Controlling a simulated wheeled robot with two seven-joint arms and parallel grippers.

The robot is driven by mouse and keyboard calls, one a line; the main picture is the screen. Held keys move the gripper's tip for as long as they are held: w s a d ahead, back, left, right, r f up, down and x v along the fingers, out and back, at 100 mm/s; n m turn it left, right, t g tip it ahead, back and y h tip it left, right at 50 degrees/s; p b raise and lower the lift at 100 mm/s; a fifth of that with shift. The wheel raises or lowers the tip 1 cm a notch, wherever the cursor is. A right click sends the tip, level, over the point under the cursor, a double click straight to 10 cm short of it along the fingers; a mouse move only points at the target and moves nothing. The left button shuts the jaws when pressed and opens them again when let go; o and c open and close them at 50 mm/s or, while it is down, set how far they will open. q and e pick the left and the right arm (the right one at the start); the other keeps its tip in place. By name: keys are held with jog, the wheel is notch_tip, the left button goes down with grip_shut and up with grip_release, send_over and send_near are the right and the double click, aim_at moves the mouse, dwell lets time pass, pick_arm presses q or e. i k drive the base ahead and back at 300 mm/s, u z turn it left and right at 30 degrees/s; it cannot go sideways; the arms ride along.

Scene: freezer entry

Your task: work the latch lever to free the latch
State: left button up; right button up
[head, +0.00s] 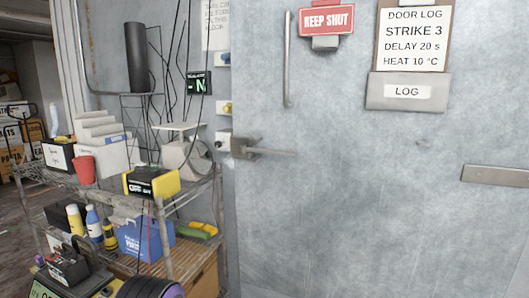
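The latch lever (272,152) is a grey metal bar on the left edge of the grey freezer door (340,210). It points right and lies nearly level. Its thicker latch body (240,147) sits at the door's edge, next to the frame. Whether the latch is caught or free cannot be told from here. Neither of my grippers is in view.
A wire shelf rack (165,215) with boxes, bottles and a yellow-black device (151,183) stands left of the door. A vertical handle (288,60) and a log holder (407,92) are on the door. The space before the door looks clear.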

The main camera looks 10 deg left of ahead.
aim_at(244, 149)
jog(key=u, duration=0.05)
jog(key=i, duration=1)
jog(key=z, duration=0.25)
